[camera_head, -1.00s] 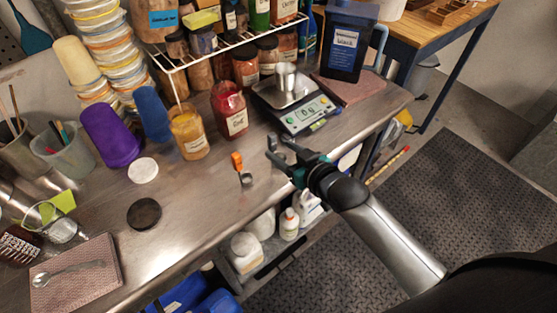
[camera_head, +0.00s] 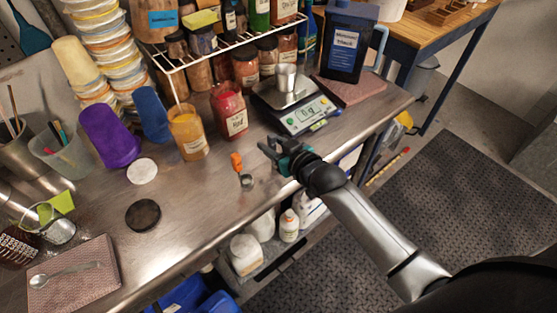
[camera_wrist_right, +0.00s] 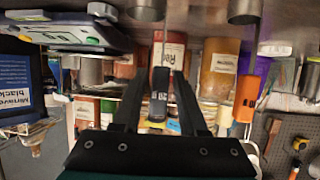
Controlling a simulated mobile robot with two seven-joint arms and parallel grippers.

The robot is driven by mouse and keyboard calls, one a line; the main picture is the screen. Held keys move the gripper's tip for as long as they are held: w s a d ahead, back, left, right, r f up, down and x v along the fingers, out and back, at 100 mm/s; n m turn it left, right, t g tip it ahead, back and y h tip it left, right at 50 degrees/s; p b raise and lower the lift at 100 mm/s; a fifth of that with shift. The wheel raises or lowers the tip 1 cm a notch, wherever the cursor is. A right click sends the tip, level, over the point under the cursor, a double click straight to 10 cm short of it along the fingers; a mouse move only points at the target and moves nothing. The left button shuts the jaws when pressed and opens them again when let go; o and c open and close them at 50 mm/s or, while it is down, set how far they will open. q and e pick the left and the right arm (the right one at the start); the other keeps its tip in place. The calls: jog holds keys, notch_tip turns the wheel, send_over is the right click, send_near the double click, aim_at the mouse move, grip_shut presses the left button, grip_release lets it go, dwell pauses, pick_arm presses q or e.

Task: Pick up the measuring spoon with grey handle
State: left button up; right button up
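The measuring spoon with grey handle shows in the right wrist view, its dark grey handle (camera_wrist_right: 160,90) pointing between my fingers and its metal cup (camera_wrist_right: 147,10) at the top edge. My right gripper (camera_wrist_right: 159,80) is open, with a finger on each side of the handle and gaps to both. In the head view my right gripper (camera_head: 272,148) is low over the bench near its front edge and largely hides this spoon. A similar spoon with an orange handle (camera_head: 236,162) lies just left of it; its handle also shows in the wrist view (camera_wrist_right: 246,98). My left gripper is not in view.
A scale (camera_head: 305,112) with a metal cup stands behind my right gripper. A red jar (camera_head: 230,112) and a yellow jar (camera_head: 188,135) stand behind the orange-handled spoon. A black lid (camera_head: 143,214) and a pink pad (camera_head: 105,255) with a metal spoon lie left.

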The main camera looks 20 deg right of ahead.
grip_shut()
jog(key=shift+r, duration=0.15)
notch_tip(320, 180, up, 20)
jog(key=p, duration=0.4)
dwell(0.6)
